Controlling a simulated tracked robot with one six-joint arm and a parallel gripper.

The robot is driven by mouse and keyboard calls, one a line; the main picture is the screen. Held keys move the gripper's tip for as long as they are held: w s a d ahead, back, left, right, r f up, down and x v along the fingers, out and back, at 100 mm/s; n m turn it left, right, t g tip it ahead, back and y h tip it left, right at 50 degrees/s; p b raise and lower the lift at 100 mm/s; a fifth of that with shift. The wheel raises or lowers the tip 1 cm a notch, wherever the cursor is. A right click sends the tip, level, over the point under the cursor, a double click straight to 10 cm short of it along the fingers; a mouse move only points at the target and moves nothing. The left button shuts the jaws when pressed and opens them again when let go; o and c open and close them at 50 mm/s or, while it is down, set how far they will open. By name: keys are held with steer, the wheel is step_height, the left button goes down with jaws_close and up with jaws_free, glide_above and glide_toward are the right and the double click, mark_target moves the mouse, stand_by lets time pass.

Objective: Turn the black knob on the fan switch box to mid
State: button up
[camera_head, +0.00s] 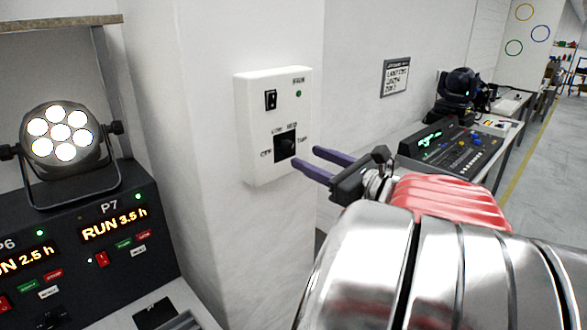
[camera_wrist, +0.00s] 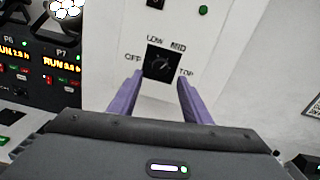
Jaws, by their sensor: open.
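The white fan switch box (camera_head: 258,130) is fixed to the pale wall in the middle of the head view. Its black knob (camera_head: 285,145) sits low on the front, with OFF, LOW, MID and TOP printed around it. In the wrist view the knob (camera_wrist: 160,63) is dark, and I cannot tell surely which label it points at. My gripper (camera_head: 305,157) is open, its two purple fingers pointing at the box. In the wrist view the fingertips (camera_wrist: 161,77) lie to the left and right, just below the knob, with nothing between them.
A black rocker switch (camera_head: 271,100) and a green light (camera_head: 298,93) are above the knob. At left, a lit par can (camera_head: 60,135) stands over panels with RUN displays (camera_head: 114,226). At right, a bench holds a lighting console (camera_head: 445,145). A sign (camera_head: 395,77) hangs behind.

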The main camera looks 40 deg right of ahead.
steer(key=s, duration=0.8)
steer(key=shift+s, duration=0.25)
steer(key=shift+d, duration=0.1)
